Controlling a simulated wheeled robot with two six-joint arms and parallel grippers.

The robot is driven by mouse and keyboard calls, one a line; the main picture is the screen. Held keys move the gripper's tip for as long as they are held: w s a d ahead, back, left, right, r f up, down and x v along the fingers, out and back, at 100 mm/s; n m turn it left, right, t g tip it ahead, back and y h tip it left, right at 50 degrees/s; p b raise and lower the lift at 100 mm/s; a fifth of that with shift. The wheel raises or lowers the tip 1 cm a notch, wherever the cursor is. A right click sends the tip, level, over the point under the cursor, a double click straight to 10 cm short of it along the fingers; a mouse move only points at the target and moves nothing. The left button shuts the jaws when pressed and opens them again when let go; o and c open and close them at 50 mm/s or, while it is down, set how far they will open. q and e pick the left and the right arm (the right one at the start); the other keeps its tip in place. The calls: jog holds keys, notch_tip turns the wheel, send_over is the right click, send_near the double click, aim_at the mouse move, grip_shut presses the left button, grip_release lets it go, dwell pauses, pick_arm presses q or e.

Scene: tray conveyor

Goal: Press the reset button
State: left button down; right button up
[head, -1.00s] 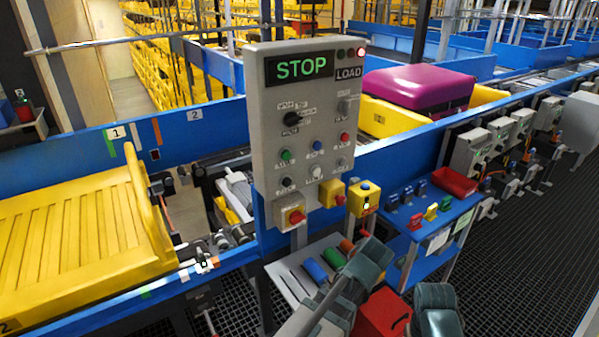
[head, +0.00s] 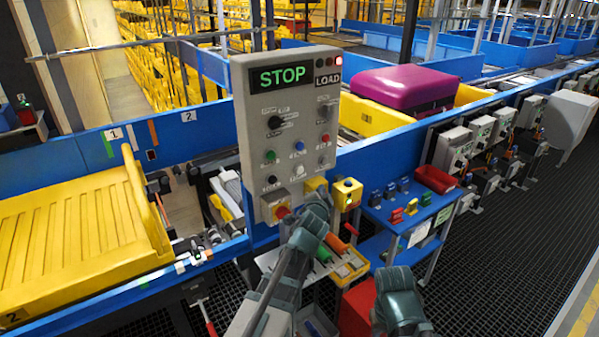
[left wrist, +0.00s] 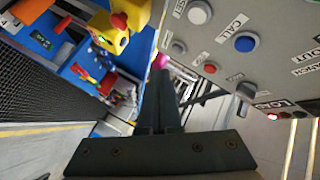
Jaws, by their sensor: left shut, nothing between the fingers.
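The reset button is the white one low on the grey control panel (head: 250,110), in the lower row's middle (head: 299,172). In the left wrist view the white reset button (left wrist: 199,12) sits at the top, with a partly cut-off label ending in "SET" beside it. My left gripper (head: 319,194) is at the panel's lower right edge, below the button and apart from it. In the left wrist view its dark fingers (left wrist: 161,80) are shut and empty, left of the buttons. My right gripper's fingers are not seen.
A blue button (left wrist: 244,43), red button (left wrist: 209,67) and grey button (left wrist: 178,47) are close to the reset button. A yellow box (head: 347,194) and a red-knobbed switch (head: 276,208) are beside the gripper. A blue side table (head: 400,230) stands to the right.

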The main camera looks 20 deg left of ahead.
aim_at(300, 170)
pick_arm(q)
jog(key=shift+w+a, duration=0.1)
jog(key=w+a, duration=0.5)
jog(key=a, duration=0.1)
jog(key=shift+w+a, duration=0.15)
jog(key=shift+a, duration=0.2)
jog(key=shift+a, duration=0.1)
dwell(1.9)
jog(key=shift+w+a, duration=0.25)
jog(key=shift+w+a, duration=0.3)
jog(key=shift+a, duration=0.1)
dwell(1.0)
jog(key=shift+s+d, duration=0.55)
jog(key=shift+d, duration=0.2)
